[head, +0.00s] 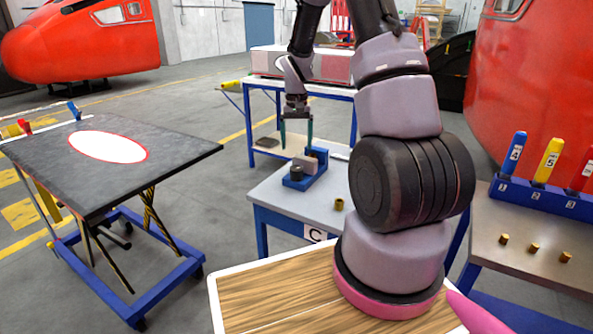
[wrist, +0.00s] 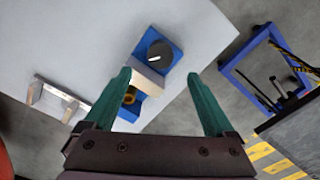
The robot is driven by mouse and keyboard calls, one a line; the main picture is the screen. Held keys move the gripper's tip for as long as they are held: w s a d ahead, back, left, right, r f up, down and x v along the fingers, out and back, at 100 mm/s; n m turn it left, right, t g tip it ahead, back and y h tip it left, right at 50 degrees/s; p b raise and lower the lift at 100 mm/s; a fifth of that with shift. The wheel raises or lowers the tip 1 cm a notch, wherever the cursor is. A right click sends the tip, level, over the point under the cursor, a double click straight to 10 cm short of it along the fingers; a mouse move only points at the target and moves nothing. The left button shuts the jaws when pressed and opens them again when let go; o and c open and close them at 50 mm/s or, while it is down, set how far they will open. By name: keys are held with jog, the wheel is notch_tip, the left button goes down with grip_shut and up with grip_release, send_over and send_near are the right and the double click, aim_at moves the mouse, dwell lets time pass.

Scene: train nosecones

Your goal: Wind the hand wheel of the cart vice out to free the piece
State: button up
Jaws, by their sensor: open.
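The vice (head: 320,157) is a blue block with a pale jaw, standing on the light grey top of the cart marked C (head: 262,192). Its black round hand wheel (head: 297,173) is on the near side. In the wrist view the wheel (wrist: 160,53) carries a pale mark, and the pale jaw (wrist: 147,78) sits beside it. A brass ring-like piece (wrist: 129,97) shows past the jaw at the blue body, partly behind a finger; whether it is clamped I cannot tell. My gripper (head: 296,146) is open and empty above the vice, its green fingers (wrist: 158,75) pointing down.
A loose brass piece (head: 339,204) stands on the cart top. A metal bracket (wrist: 55,98) lies there too. A dark table (head: 60,165) with a white oval is at left. A bench (head: 520,240) at right holds numbered handles (head: 548,160) and brass pieces.

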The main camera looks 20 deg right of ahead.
aim_at(296, 168)
jog(key=shift+f+m, duration=0.25)
jog(key=shift+m, duration=0.45)
notch_tip(296, 168, down, 10)
jog(key=shift+f, duration=0.1)
jog(key=c, duration=1.4)
jog(key=shift+o, duration=0.2)
jog(key=n, duration=0.5)
jog(key=shift+n, duration=0.3)
